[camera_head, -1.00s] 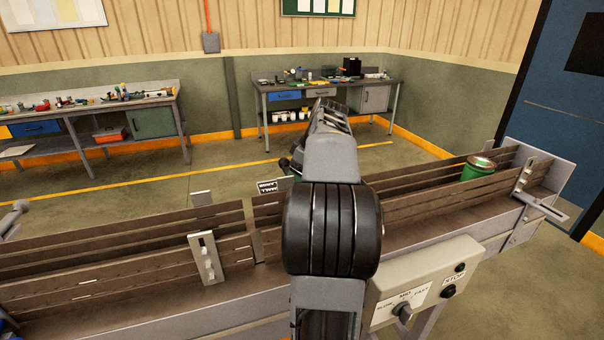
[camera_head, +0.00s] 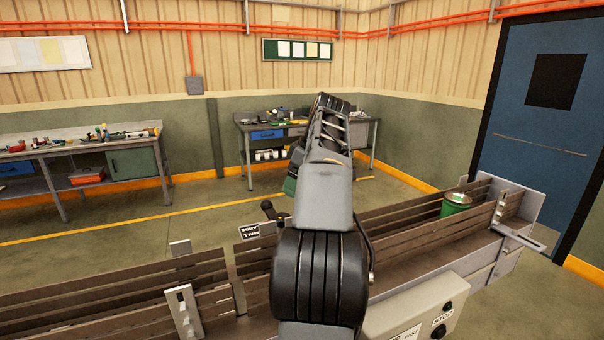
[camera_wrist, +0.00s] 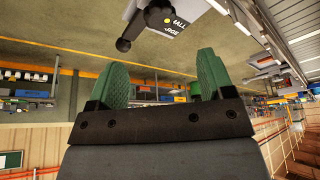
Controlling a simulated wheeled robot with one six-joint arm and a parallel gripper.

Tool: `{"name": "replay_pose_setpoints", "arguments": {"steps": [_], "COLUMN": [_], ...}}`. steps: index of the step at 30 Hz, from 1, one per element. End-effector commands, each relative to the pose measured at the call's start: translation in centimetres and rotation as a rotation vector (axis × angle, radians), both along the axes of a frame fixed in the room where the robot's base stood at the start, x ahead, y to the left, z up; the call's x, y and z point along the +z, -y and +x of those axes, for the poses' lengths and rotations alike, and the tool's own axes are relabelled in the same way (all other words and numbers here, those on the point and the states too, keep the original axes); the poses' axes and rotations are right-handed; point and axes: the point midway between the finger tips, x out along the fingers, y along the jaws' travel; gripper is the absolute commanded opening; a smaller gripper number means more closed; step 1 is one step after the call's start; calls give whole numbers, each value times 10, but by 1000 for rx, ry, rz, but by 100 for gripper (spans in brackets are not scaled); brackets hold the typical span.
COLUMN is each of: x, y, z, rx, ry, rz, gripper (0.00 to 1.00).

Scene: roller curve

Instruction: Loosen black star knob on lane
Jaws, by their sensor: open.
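The lane (camera_head: 410,240) is a brown-railed conveyor running across the lower part of the head view, partly hidden by my arm. A black round-ended knob or lever (camera_head: 267,206) stands by its far rail, just left of my arm. A similar black part (camera_wrist: 123,45) shows at the top of the wrist view, beside a small label. In the head view my arm mostly hides my gripper.
A green can (camera_head: 456,204) stands on the lane at the right, near a metal bracket (camera_head: 512,232). Another bracket (camera_head: 184,313) is at the left. A control box (camera_head: 420,312) is on the near side. Workbenches stand beyond open floor.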

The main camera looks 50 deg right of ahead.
Motion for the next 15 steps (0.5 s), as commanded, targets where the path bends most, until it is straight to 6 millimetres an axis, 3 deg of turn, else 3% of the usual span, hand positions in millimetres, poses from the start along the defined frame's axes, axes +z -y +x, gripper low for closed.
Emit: {"name": "replay_pose_setpoints", "arguments": {"steps": [6, 15], "x": [16, 18], "y": [2, 2], "z": [-7, -8], "rx": [-1, -1], "ry": [0, 0], "rz": [0, 1], "gripper": [75, 75]}}
